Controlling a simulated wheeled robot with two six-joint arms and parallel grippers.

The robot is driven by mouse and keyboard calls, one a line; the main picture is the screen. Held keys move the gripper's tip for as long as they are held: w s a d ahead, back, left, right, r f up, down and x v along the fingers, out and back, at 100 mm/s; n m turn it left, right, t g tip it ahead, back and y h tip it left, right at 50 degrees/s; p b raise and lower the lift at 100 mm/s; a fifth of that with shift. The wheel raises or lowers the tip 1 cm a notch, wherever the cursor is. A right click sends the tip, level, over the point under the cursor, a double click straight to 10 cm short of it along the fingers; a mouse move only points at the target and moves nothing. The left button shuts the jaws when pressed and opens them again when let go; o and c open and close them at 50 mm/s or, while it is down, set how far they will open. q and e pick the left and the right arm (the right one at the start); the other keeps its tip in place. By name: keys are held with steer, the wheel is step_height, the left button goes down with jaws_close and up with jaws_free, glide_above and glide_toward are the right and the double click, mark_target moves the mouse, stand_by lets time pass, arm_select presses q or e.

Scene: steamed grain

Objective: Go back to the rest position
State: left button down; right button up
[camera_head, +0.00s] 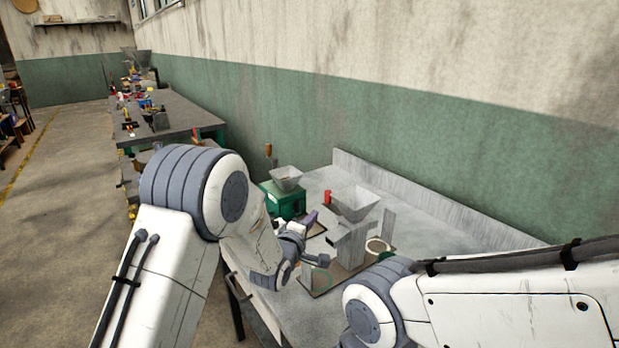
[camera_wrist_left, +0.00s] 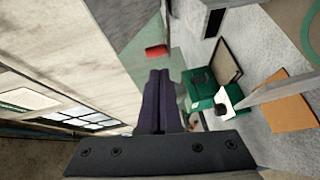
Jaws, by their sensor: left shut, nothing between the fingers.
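My left arm comes in from the left in the head view and reaches over the grey table (camera_head: 430,232). My left gripper (camera_head: 310,218) is small there, with its purple fingers partly hidden by the wrist. In the left wrist view the two dark purple fingers of my left gripper (camera_wrist_left: 158,78) lie side by side, shut with nothing between them. My right arm crosses the lower right of the head view, and its gripper is not in view.
A green machine with a hopper (camera_head: 286,178) stands left of a grey metal hopper (camera_head: 354,203) on the table. A red part (camera_head: 327,197) and a pale ring (camera_head: 377,246) are close by. A wall backs the table. Another cluttered workbench (camera_head: 182,113) stands farther back; open floor lies left.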

arm_select(q)
steer(key=s+d+m+g+y, duration=0.25)
steer(key=s+m+g, duration=0.75)
steer(key=s, duration=1)
steer(key=s+a+m+g+y, duration=0.1)
steer(key=s+m, duration=0.4)
steer(key=s, duration=0.7)
steer(key=s+a+m+g+y, duration=0.1)
steer(key=s+a+m+g, duration=0.3)
steer(key=s, duration=0.8)
steer(key=shift+a+f+m+g, duration=0.35)
steer(key=shift+a+m, duration=0.15)
steer(key=shift+a, duration=0.65)
